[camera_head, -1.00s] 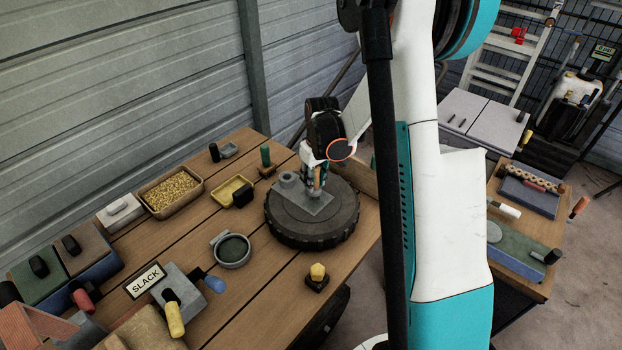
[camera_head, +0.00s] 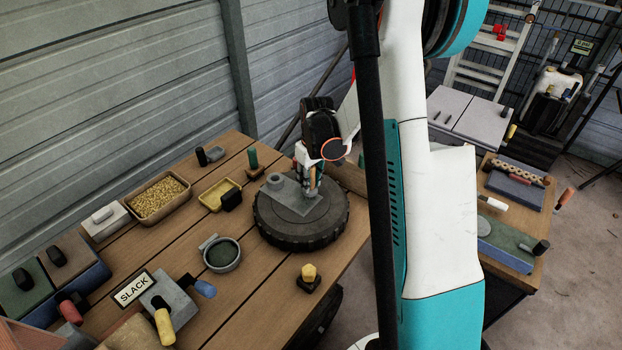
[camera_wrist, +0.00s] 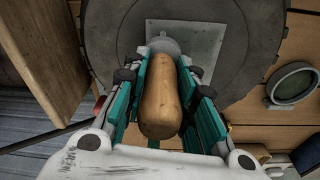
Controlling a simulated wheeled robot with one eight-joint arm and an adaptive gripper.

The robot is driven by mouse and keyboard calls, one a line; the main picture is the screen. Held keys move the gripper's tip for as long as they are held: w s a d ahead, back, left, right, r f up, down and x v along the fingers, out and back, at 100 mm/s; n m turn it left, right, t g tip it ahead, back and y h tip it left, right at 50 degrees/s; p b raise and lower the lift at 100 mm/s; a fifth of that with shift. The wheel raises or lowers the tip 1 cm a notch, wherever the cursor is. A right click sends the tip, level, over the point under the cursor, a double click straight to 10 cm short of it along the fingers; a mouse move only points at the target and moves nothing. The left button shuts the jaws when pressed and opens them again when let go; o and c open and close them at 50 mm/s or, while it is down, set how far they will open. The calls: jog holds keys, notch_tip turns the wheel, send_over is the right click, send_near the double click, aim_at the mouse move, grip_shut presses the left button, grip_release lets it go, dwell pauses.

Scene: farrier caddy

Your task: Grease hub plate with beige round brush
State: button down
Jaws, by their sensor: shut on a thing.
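The hub plate (camera_head: 292,201) is a flat grey plate on top of a dark round tyre-like wheel (camera_head: 300,238) on the workbench. It also shows in the wrist view (camera_wrist: 206,42). My gripper (camera_head: 311,187) is upright over the right part of the plate. In the wrist view its teal fingers (camera_wrist: 165,85) are shut on the tan handle of the beige round brush (camera_wrist: 160,105). The brush's grey round end (camera_wrist: 165,45) is over the plate; whether it touches I cannot tell.
A round grey pot (camera_head: 222,267) with dark green contents stands left of the wheel. A yellow tray (camera_head: 212,200) and a tray of grain (camera_head: 133,203) lie further left. A small yellow-topped brush (camera_head: 308,273) stands in front. A wooden board (camera_wrist: 40,50) is close beside the wheel.

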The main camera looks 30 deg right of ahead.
jog(key=shift+w+a+r, duration=0.1)
jog(key=shift+w+a, duration=0.2)
jog(key=shift+a, duration=0.4)
jog(key=shift+w+a, duration=0.3)
jog(key=shift+a, duration=0.35)
jog(key=shift+a, duration=0.1)
jog(key=shift+w+a+b, duration=0.2)
jog(key=shift+w+a, duration=0.2)
jog(key=shift+a, duration=0.35)
jog(key=shift+w+a+b, duration=0.15)
jog(key=shift+w+a, duration=0.2)
jog(key=shift+a, duration=0.4)
jog(key=shift+s+d, duration=0.15)
jog(key=shift+d, duration=0.1)
jog(key=shift+a, duration=0.1)
jog(key=shift+a, duration=0.15)
